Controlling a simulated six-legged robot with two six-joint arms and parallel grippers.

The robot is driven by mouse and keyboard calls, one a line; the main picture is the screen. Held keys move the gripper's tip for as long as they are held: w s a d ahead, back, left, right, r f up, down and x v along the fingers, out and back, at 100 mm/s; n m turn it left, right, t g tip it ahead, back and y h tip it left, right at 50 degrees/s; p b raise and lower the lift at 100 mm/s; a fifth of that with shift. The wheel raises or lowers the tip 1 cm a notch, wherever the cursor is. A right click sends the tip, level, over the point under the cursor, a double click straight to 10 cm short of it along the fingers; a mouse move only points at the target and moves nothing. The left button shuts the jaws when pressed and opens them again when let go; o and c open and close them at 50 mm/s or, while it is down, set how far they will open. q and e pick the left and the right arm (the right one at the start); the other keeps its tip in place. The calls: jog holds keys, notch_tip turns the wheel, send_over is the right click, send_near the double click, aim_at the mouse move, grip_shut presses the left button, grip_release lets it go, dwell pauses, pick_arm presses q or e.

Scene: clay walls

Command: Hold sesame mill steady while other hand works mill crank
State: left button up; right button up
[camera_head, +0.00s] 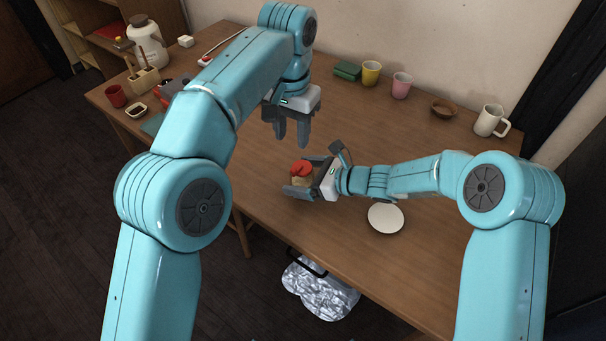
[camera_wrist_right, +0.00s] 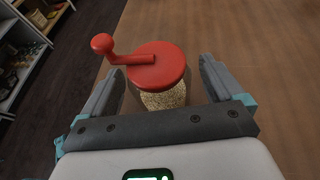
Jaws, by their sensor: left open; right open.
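The sesame mill (camera_head: 301,176) stands near the front left edge of the table. In the right wrist view it has a red lid, a red crank with a round knob (camera_wrist_right: 103,43), and a clear body full of pale seeds (camera_wrist_right: 165,97). My right gripper (camera_head: 306,178) is open, with one finger on each side of the mill; the wrist view shows gaps between the fingers (camera_wrist_right: 163,85) and the body. My left gripper (camera_head: 292,128) is open and empty, pointing down above the table behind the mill.
The wooden table (camera_head: 370,130) is clear around the mill. A white plate (camera_head: 385,217) lies to its right. Yellow (camera_head: 371,73) and pink (camera_head: 401,85) cups, a brown bowl (camera_head: 444,107) and a cream mug (camera_head: 490,120) line the back. A foil-like bag (camera_head: 320,289) is below the front edge.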

aim_at(293, 169)
jog(key=c, duration=1.2)
pick_arm(q)
notch_tip(293, 169, down, 10)
jog(key=m, duration=2.3)
jog(key=shift+f+m, duration=0.15)
jog(key=shift+m, duration=0.25)
